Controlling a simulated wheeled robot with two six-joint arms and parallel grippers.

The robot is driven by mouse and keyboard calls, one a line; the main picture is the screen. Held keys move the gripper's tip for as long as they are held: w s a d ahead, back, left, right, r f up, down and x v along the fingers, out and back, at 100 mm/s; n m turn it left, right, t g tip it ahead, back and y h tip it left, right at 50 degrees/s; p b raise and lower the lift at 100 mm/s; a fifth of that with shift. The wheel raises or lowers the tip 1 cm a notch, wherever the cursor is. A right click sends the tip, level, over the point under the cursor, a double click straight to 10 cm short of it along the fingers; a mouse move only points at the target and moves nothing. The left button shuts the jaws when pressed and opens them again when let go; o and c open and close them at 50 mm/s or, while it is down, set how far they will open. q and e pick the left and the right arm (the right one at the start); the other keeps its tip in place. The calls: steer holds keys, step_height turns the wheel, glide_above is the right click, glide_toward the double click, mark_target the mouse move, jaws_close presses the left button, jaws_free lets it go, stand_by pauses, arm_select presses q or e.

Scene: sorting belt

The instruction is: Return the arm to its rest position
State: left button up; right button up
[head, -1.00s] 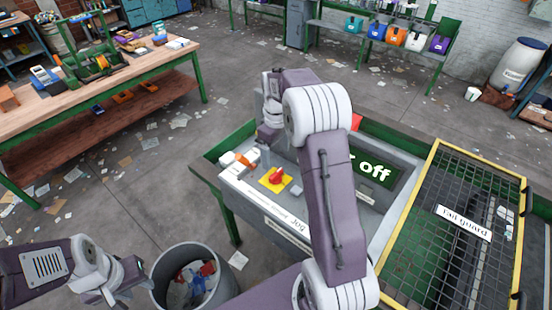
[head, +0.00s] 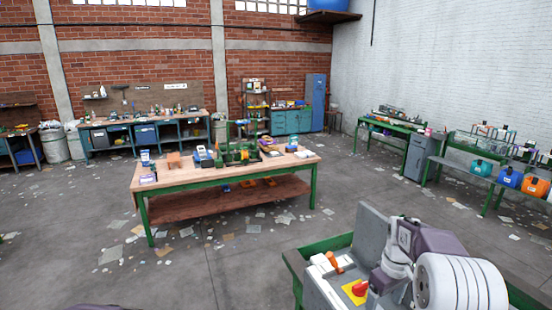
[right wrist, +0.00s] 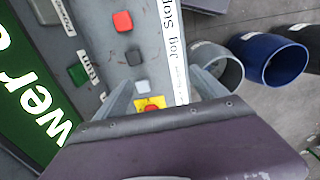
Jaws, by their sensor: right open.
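My right arm (head: 455,280) comes in at the lower right of the head view, bent over the control panel (head: 318,290). In the right wrist view my right gripper (right wrist: 162,76) is open, with its two grey fingers apart over the panel and nothing seen between them. A red knob on a yellow plate (right wrist: 147,103) shows near the fingers, partly hidden by the gripper body. The knob and plate also show in the head view (head: 356,289). The right gripper's fingers cannot be made out in the head view. My left gripper is out of view.
An orange-handled part (head: 333,262) stands on the panel. A wooden workbench (head: 175,180) stands beyond open floor.

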steer(key=s+a+f+n+b, duration=0.1)
steer(key=s+a+f+b, duration=0.35)
steer(key=a+b, duration=0.35)
steer(key=s+a+f+m+b, duration=0.1)
steer(key=s+f+m, duration=0.2)
steer(key=s+f, duration=0.2)
steer(key=s+a+f+m+t+b, duration=0.1)
steer(key=s+a+f+m+b, duration=0.1)
steer(key=s+f, duration=0.4)
steer(key=s+m, duration=0.1)
steer(key=s, duration=0.1)
steer(key=shift+s+a, duration=0.3)
steer(key=shift+s, duration=0.1)
